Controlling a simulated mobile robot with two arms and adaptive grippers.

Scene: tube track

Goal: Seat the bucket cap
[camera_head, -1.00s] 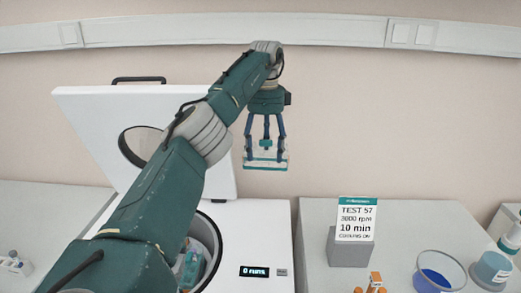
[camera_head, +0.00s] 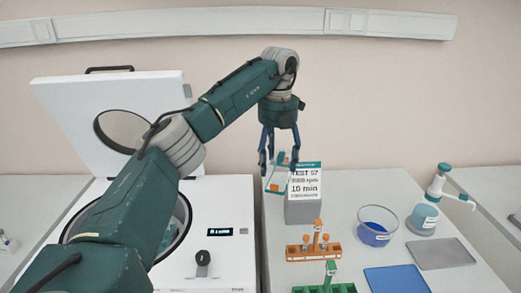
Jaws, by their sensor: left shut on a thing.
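My right gripper is not in view.
A sign on a grey block (camera_head: 303,210) stands behind an orange rack (camera_head: 313,250) and a green rack (camera_head: 329,288). A bowl of blue stuff (camera_head: 375,226), a dispenser bottle (camera_head: 424,215), a grey mat (camera_head: 440,254) and a blue mat (camera_head: 396,279) lie to the right.

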